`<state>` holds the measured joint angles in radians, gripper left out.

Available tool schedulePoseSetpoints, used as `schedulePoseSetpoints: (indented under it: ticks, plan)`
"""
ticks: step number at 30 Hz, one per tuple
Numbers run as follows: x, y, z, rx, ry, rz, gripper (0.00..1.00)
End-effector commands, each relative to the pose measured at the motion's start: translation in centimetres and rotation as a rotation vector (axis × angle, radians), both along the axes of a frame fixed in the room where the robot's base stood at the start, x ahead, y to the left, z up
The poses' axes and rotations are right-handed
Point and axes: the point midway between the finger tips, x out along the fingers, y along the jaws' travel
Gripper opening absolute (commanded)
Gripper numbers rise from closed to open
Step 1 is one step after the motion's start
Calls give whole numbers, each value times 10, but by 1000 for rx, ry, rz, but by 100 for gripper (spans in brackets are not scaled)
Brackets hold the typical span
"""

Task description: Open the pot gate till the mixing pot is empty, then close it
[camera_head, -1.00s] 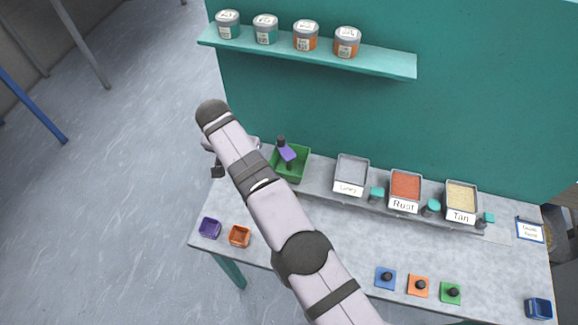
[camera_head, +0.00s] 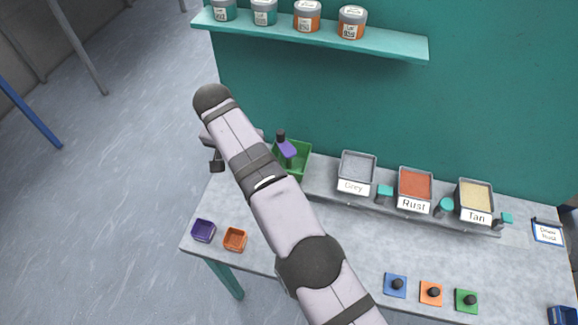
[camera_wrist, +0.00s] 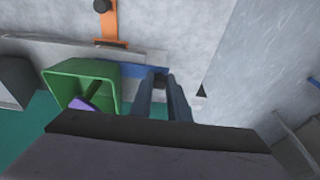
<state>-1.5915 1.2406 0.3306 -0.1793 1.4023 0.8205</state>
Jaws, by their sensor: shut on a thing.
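The mixing pot appears to be the green open box (camera_head: 298,167) at the back left of the bench. A purple paddle (camera_head: 287,149) with a dark knob leans in it. In the wrist view the pot (camera_wrist: 62,78) shows green inner walls; how much powder is in it cannot be told. A blue slide (camera_wrist: 131,72), seemingly the pot gate, sticks out beside the pot. My gripper (camera_wrist: 160,79) is shut on the dark knob at the slide's end, beside the pot. In the head view my arm hides the slide. How far the gate is open cannot be told.
An orange piece (camera_wrist: 109,27) with a dark knob lies near the pot. Grey (camera_head: 357,168), rust (camera_head: 415,184) and tan (camera_head: 474,194) powder bins stand to the right. Purple (camera_head: 203,230) and orange (camera_head: 235,239) cups sit at the front left. The middle of the bench is clear.

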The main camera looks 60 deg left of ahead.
Motion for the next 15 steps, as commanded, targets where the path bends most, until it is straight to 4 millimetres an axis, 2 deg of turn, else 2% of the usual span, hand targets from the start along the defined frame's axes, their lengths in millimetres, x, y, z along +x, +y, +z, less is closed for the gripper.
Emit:
schedulePoseSetpoints:
  ticks: [1, 15]
  plan:
    - [6, 2, 0, 15, -9, -4, 0]
    - [11, -5, 1, 18, -8, -3, 0]
